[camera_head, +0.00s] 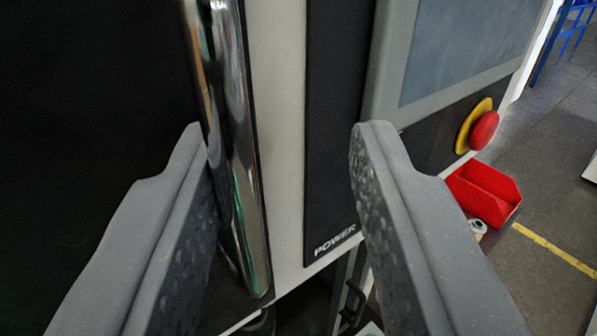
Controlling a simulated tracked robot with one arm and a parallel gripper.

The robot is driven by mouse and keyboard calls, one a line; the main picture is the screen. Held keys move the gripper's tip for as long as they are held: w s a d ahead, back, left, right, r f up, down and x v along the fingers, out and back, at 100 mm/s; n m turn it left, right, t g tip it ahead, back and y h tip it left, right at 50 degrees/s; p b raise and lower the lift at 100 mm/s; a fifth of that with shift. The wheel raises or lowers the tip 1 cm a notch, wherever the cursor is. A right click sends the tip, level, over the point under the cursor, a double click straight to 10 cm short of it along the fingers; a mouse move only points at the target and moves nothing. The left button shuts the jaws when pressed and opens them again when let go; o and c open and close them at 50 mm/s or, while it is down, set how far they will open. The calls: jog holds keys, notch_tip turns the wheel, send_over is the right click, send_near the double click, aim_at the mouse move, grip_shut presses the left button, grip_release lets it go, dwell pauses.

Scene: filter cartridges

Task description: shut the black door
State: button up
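The black door (90,90) fills the left side of the head camera view as a dark flat surface. A shiny chrome bar handle (232,150) runs upright along its right edge, leaning slightly. My gripper (282,135) is open, with its two grey textured fingers spread wide. The left finger is beside the chrome handle and overlaps its left edge in the picture; I cannot tell whether they touch. The right finger is in front of the dark panel marked POWER. Nothing is held between the fingers. The door's hinge side is out of view.
A light cabinet frame (275,120) and a control panel with a grey screen (465,45) stand right of the handle. A red emergency button (484,131) on a yellow ring sticks out below the screen. A red bin (483,192) sits lower right. Grey floor (550,200) is open beyond.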

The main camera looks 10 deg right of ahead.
jog(key=s+a+b, duration=0.1)
jog(key=s+b, duration=0.2)
jog(key=s, duration=1)
jog(key=shift+s+b, duration=0.4)
jog(key=shift+f, duration=0.15)
jog(key=s+d+f+n+g+y+b, duration=0.1)
jog(key=s+f+g+b, duration=0.1)
jog(key=s+f+b, duration=0.6)
jog(key=s+f, duration=0.7)
jog(key=s, duration=0.3)
jog(key=shift+d+g+y, duration=0.2)
jog(key=shift+g+y, duration=0.1)
dwell(1.2)
